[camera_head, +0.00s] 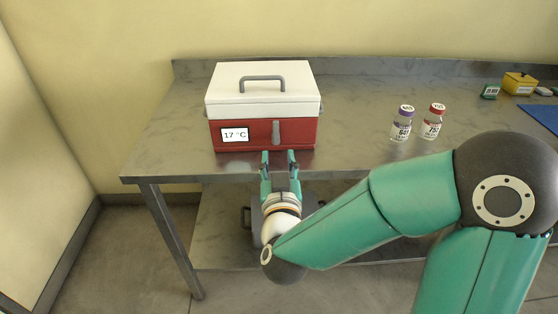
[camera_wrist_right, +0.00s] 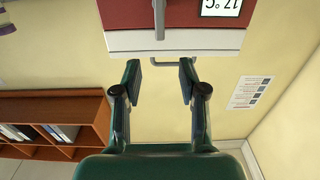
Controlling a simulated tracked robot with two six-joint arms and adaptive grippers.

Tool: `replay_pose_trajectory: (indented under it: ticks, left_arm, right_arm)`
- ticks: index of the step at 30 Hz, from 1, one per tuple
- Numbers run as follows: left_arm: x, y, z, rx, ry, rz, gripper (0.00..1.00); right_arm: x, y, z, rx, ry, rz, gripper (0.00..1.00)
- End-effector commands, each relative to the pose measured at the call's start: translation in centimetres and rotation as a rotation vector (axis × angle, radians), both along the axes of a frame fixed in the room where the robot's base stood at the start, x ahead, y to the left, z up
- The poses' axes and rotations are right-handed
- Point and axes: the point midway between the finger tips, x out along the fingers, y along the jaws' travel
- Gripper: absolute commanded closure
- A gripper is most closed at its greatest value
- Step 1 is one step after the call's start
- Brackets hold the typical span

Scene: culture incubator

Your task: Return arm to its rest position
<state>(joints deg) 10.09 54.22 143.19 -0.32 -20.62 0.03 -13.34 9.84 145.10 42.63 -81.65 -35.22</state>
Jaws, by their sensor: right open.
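My right gripper (camera_head: 279,160) is open and empty. It points at the front of the red and white incubator box (camera_head: 300,134), at the table's front edge. In the right wrist view my gripper's two fingers (camera_wrist_right: 160,70) stand apart with nothing between them, and the box (camera_wrist_right: 200,12) appears upside down beyond them. The box's white lid (camera_head: 240,106) is down, with a grey handle on top. A grey latch (camera_head: 276,131) and a display reading 17 °C (camera_head: 235,134) are on its red front. My left gripper is not in view.
The box stands on a metal table (camera_head: 350,150). Two vials, one purple-capped (camera_head: 403,124) and one red-capped (camera_head: 433,122), stand to its right. A yellow box (camera_head: 518,84), a small green box (camera_head: 490,91) and a blue mat (camera_head: 545,116) are at the far right.

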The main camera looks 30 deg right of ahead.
Motion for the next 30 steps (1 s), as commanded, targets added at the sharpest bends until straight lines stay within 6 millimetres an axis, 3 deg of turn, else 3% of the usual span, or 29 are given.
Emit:
replay_pose_trajectory:
  ticks: [8,11,14,17,20,22,24,27,30]
  left_arm:
    - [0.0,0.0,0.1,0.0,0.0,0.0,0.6]
    - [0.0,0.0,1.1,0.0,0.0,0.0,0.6]
    - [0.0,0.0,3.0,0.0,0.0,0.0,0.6]
    - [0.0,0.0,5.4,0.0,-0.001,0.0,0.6]
    - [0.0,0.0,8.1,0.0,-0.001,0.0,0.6]
    - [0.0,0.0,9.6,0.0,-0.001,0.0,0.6]
    - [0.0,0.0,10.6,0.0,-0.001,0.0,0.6]
    - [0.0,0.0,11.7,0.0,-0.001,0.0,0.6]
    - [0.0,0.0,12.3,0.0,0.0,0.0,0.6]
  right_arm:
    - [0.0,-0.1,0.1,0.0,0.001,-0.002,0.58]
    - [0.1,-0.8,0.2,-0.003,0.022,-0.019,0.58]
    - [0.4,-1.7,-1.5,-0.016,0.108,-0.041,0.58]
    - [0.9,-2.1,-4.7,-0.037,0.238,-0.034,0.58]
    - [1.1,-0.9,-10.7,0.006,0.43,0.065,0.58]
    - [0.2,1.1,-15.8,0.093,0.574,0.163,0.58]
    - [-1.7,3.7,-20.4,0.203,0.709,0.259,0.58]
    - [-5.7,7.6,-25.7,0.377,0.899,0.38,0.58]
    - [-10.3,11.6,-29.1,0.543,1.074,0.48,0.58]
